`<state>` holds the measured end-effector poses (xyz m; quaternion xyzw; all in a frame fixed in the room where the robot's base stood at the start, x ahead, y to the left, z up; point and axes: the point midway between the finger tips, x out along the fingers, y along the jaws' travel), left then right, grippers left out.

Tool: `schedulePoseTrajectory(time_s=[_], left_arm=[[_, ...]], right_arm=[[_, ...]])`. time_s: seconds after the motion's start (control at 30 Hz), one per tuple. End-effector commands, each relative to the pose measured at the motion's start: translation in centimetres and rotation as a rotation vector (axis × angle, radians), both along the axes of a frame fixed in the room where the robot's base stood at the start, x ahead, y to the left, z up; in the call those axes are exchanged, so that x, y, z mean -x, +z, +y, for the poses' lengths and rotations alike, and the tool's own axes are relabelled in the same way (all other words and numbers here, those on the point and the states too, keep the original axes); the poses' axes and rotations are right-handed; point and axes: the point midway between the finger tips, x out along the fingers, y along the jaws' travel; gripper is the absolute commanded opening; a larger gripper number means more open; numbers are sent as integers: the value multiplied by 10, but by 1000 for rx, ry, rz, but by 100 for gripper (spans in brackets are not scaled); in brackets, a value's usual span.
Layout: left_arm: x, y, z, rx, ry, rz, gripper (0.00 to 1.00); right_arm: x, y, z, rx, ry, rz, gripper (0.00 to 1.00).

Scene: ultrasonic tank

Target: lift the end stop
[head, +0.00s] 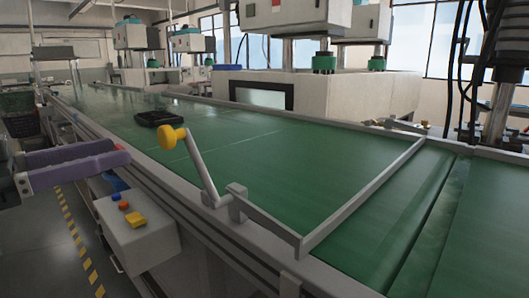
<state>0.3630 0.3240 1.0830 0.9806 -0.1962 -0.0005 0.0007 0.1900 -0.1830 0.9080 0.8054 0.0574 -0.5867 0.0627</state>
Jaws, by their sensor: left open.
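The end stop (365,194) is a grey metal frame whose bar lies low across the green conveyor belt (290,160). Its side arm runs back along the near rail to a pivot block (237,203). A grey lever (201,165) slants up from near the pivot and ends in a yellow knob (173,137). My left gripper (123,152), with purple fingers, comes in from the left. It is open and empty, pointing toward the knob, with a visible gap to it in the picture. My right gripper is not in view.
A black tray (160,118) sits on the belt behind the knob. A grey control box (137,236) with coloured buttons hangs on the near side, below my left gripper. White machines (320,98) stand along the far side. The belt before the bar is clear.

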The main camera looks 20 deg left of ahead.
Motion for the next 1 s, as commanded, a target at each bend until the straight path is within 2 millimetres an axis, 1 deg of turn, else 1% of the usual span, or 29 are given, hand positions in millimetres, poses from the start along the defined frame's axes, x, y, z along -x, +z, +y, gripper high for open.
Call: schedulePoseTrajectory(time_s=[0.3,0.5,0.73,1.0], left_arm=[[-46,3,-19,-3,0,-7,74],[-71,3,-29,-1,3,-5,74],[-84,2,-35,0,2,-2,74],[-86,1,-36,-1,2,0,74]], right_arm=[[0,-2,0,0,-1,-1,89],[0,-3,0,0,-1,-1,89],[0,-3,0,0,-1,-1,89],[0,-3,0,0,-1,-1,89]])
